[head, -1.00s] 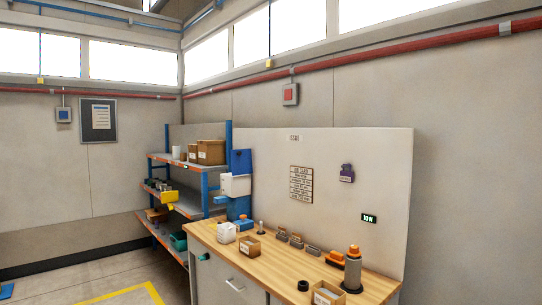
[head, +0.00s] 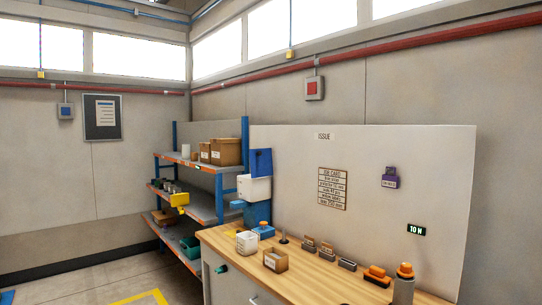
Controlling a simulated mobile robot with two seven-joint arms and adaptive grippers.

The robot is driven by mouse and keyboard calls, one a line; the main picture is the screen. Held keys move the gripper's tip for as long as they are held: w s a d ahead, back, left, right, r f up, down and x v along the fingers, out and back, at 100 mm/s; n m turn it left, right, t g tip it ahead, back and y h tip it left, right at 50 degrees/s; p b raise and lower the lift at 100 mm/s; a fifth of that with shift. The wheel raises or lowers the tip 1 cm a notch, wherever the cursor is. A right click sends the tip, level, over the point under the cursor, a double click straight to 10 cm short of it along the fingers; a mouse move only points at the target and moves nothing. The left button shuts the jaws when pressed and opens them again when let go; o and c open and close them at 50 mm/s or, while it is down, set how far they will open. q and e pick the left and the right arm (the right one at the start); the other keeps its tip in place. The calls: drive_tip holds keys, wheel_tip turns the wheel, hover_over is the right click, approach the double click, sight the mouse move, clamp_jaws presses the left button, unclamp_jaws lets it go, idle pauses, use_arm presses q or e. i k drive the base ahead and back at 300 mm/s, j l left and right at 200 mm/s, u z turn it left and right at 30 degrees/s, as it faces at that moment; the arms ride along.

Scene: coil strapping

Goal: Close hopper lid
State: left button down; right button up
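What looks like the hopper is a white box (head: 254,189) at the left end of the wooden bench, by the shelf rack. A blue panel (head: 261,162) stands upright above the box's back edge and looks like its lid, raised open. A blue body (head: 257,212) shows below the white box. The inside of the box cannot be seen from here. Neither of my grippers is in view.
The wooden bench (head: 297,277) carries a white container (head: 247,242), a cardboard box (head: 275,260), several small grey holders and an orange-topped grey cylinder (head: 403,287). A blue-and-orange shelf rack (head: 205,212) stands left. Floor is clear in front of the rack.

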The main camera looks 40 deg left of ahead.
sight(260, 159)
drive_tip(key=i+j+z, duration=0.1)
drive_tip(key=j, duration=0.6)
drive_tip(key=i+j, duration=0.15)
drive_tip(key=j, duration=0.55)
drive_tip(key=i+j+z, duration=0.15)
drive_tip(key=j, duration=0.55)
drive_tip(key=k, duration=0.05)
